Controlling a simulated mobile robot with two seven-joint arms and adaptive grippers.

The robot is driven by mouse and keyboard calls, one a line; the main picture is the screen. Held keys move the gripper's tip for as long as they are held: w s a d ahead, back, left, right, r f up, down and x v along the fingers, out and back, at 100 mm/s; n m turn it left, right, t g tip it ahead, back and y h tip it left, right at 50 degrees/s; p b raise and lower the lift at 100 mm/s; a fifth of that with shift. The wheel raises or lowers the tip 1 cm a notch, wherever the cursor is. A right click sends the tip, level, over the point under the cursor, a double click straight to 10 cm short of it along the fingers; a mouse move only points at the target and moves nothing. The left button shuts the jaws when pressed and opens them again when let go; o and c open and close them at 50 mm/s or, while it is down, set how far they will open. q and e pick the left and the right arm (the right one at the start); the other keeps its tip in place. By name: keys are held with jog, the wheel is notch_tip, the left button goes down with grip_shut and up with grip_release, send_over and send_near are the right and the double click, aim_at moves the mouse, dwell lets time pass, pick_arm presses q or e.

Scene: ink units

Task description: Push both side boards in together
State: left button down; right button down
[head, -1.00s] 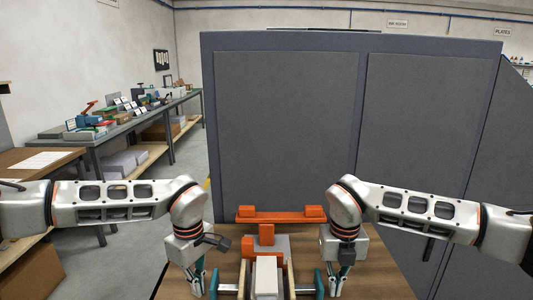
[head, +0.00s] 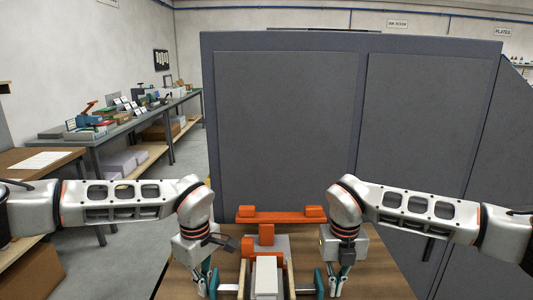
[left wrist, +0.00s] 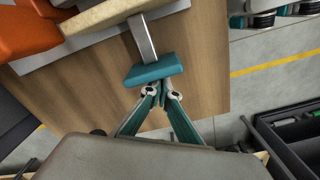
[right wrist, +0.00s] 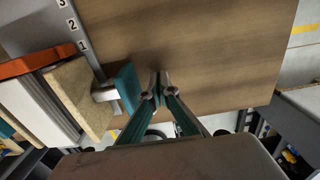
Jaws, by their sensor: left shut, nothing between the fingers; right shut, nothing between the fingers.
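Two wooden side boards, left (head: 242,281) and right (head: 291,279), stand on either side of a white stack (head: 266,279). Each has a metal rod with a teal pad facing outward. My left gripper (head: 210,289) is shut and empty just outside the left pad. In the left wrist view its tips (left wrist: 159,88) are at the edge of the left teal pad (left wrist: 154,70); I cannot tell whether they touch. My right gripper (head: 336,291) is shut and empty. In the right wrist view its tips (right wrist: 157,88) are a little apart from the right teal pad (right wrist: 127,88).
An orange bar and block (head: 281,215) stand behind the stack. A numbered grey scale (right wrist: 70,28) lies beside the right board. The wooden tabletop (right wrist: 200,55) is clear outside the boards. A large dark grey partition (head: 285,125) closes off the back.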

aim_at(320, 278)
pick_arm(q)
jog(key=shift+d, duration=0.4)
pick_arm(e)
jog(key=shift+a, duration=1)
pick_arm(q)
jog(key=shift+d, duration=0.55)
pick_arm(e)
jog(key=shift+a, duration=0.5)
pick_arm(q)
jog(key=shift+d, duration=0.55)
dwell(0.3)
pick_arm(e)
jog(key=shift+a, duration=0.55)
dwell(0.6)
pick_arm(q)
jog(key=shift+a+r, duration=0.35)
jog(key=shift+a, duration=0.5)
jog(key=shift+a+r, duration=0.3)
jog(key=shift+a, duration=0.6)
jog(key=shift+a+r, duration=0.35)
jog(key=shift+a, duration=0.5)
